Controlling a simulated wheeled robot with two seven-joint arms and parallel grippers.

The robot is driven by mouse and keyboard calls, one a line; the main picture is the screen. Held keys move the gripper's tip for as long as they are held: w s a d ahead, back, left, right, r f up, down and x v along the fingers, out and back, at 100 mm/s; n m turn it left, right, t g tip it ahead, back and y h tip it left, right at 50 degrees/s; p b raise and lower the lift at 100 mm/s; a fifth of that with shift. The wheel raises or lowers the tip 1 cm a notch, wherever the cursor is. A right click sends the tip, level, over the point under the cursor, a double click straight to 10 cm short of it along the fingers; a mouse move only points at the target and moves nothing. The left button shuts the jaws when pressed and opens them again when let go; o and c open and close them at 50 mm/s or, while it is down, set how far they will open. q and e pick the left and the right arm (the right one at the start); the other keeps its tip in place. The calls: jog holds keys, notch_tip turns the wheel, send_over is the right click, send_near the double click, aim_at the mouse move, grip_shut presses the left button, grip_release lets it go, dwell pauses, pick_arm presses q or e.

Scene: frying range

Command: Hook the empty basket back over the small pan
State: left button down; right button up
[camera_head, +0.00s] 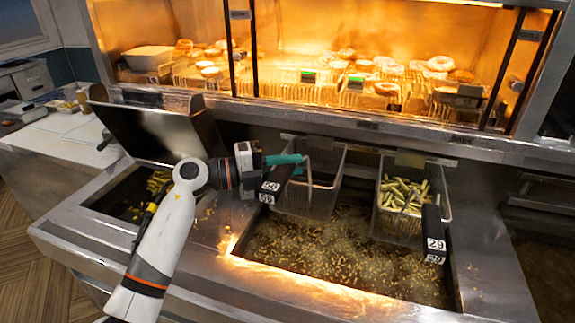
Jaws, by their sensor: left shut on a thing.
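The empty wire basket (318,190) is at the back left of the wide oil pan, with nothing seen inside. Its dark handle (279,177) points toward me and bears a tag reading 56 or 59. My left gripper (292,162), with teal fingers, is shut on this basket at the handle end. Whether the basket hangs on the rear rail or is held free, I cannot tell. The small pan (128,192) is at the left, with green-yellow pieces in it, partly hidden by my left arm. My right gripper is not in view.
The wide pan (345,262) holds oil with many floating bits. A second basket (408,198), full of green-yellow sticks, is at its right, tagged 29. A raised metal lid (158,130) stands behind the small pan. A lit shelf (300,95) of doughnuts runs along the back.

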pick_arm(q)
jog(key=shift+f, duration=0.6)
dwell(0.5)
jog(key=c, duration=1.2)
grip_release()
jog(key=shift+o, duration=0.2)
jog(key=shift+a+f+b, duration=0.1)
jog(key=shift+a+b, duration=0.05)
jog(key=shift+b, duration=0.2)
